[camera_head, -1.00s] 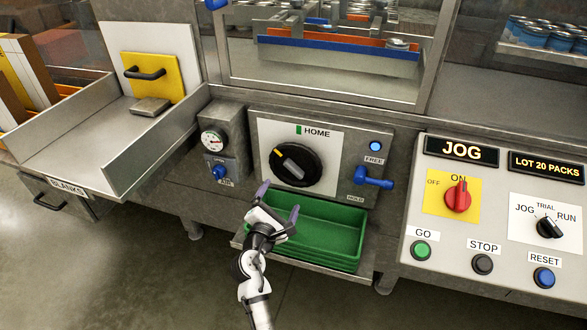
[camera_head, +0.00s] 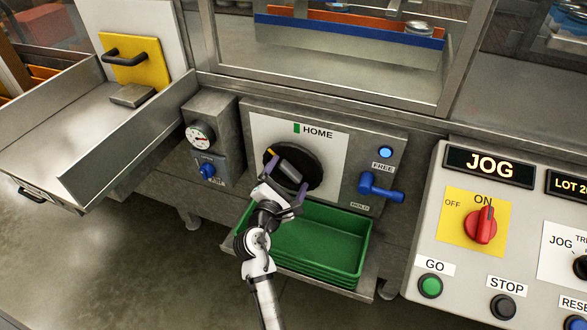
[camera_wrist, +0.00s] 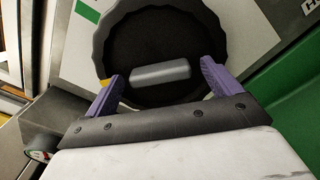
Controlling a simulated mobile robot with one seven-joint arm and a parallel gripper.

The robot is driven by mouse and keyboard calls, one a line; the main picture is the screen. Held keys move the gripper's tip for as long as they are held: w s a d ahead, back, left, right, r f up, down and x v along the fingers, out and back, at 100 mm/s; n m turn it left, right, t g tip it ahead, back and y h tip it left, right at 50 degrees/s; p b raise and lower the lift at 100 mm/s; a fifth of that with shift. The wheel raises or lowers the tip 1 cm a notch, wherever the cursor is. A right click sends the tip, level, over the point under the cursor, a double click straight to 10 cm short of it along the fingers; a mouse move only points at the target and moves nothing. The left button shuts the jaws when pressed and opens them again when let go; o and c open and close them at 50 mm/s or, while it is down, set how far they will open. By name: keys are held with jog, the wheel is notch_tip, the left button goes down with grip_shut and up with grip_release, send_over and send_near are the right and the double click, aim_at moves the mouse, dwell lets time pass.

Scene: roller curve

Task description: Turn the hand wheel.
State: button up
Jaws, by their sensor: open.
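The hand wheel (camera_head: 311,172) is a black scalloped disc with a raised grey bar (camera_wrist: 160,73) across its middle, mounted on a white panel. Its yellow mark (camera_head: 271,153) lies at the upper left, away from the green mark (camera_head: 296,128) beside HOME. In the wrist view the wheel (camera_wrist: 185,35) fills the upper middle. My gripper (camera_head: 285,177) is in front of the wheel, open, with one purple finger off each end of the grey bar. Nothing is held; I cannot tell whether the fingers touch the wheel. The wheel's lower left is hidden by my gripper.
A blue lever (camera_head: 382,188) sticks out right of the wheel between the FREE and HOLD labels, below a lit blue lamp (camera_head: 385,152). A green tray (camera_head: 320,240) lies below. A gauge box (camera_head: 210,112) stands left and a control panel (camera_head: 455,245) right.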

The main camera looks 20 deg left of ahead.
jog(key=shift+w, duration=0.3)
jog(key=c, duration=1.4)
jog(key=shift+m, duration=0.3)
jog(key=m+b, duration=0.2)
jog(key=m, duration=0.2)
jog(key=shift+d+m, duration=0.1)
jog(key=shift+m, duration=0.2)
jog(key=shift+r+m+b, duration=0.1)
jog(key=shift+m+b, duration=0.4)
jog(key=shift+m, duration=0.3)
